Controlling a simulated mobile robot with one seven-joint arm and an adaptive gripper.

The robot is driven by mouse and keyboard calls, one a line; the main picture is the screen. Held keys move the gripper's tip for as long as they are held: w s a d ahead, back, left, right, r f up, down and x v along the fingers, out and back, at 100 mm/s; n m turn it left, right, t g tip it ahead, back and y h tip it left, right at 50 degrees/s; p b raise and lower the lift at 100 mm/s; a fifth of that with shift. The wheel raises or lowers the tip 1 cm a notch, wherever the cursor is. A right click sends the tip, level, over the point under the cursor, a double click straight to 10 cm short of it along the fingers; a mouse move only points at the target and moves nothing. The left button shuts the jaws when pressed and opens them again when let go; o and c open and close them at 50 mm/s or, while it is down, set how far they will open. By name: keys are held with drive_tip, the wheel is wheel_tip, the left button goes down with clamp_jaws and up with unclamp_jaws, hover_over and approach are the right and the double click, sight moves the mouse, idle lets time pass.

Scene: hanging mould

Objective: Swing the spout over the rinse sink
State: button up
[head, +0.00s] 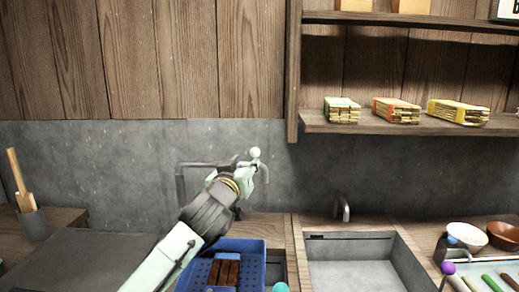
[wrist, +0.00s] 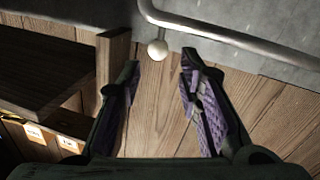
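The spout (head: 196,164) is a grey metal pipe in front of the back wall, running from an upright at the left toward my gripper (head: 253,168). A pale ball knob (head: 255,152) shows at my gripper's tip. I see no contact. An empty grey sink (head: 396,262) lies right of my arm; whether it is the rinse sink is not marked.
A blue basket (head: 256,247) with brown blocks stands left of the sink. A small tap (head: 345,205) rises behind the sink. A wooden shelf (head: 420,127) with bundles juts out at upper right. Bowls (head: 466,236) stand on the right counter.

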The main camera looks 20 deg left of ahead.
sight(254, 153)
drive_tip(key=w+p, duration=0.1)
drive_tip(key=w, duration=0.1)
drive_tip(key=w+p, duration=0.1)
drive_tip(key=w, duration=0.2)
drive_tip(key=w+p, duration=0.1)
drive_tip(key=w, duration=0.2)
drive_tip(key=shift+w+a+r, duration=0.25)
drive_tip(key=shift+w+a+f, duration=0.1)
drive_tip(key=shift+w, duration=0.45)
drive_tip(key=shift+c, duration=0.4)
clamp_jaws()
